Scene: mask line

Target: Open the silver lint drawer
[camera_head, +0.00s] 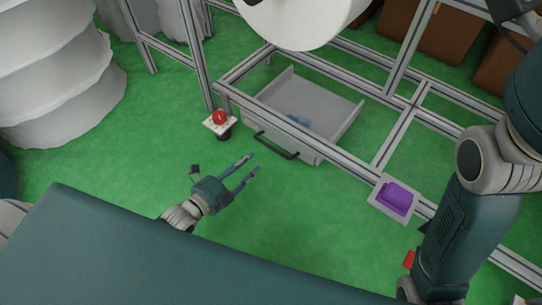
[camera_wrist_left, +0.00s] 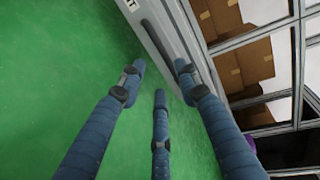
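The silver lint drawer (camera_head: 336,101) is a pale grey tray in the metal frame, with a black bar handle (camera_head: 277,147) on its front. I see its inside from above, with a small blue scrap in it; how far it is pulled out I cannot tell. My left gripper (camera_head: 252,164) is open and empty, its fingers pointing at the handle from a short distance in front. In the left wrist view, the dark handle (camera_wrist_left: 160,38) lies just beyond my spread fingers (camera_wrist_left: 159,70), apart from them. My right gripper is not visible; only that arm shows at the right.
The aluminium frame (camera_head: 352,166) runs above the drawer front. A red stop button (camera_head: 219,118) stands left of the handle, and a purple tray (camera_head: 396,199) sits to the right. A large white roll (camera_head: 300,22) hangs above. Cardboard boxes (camera_wrist_left: 250,58) are behind. Green floor is clear ahead.

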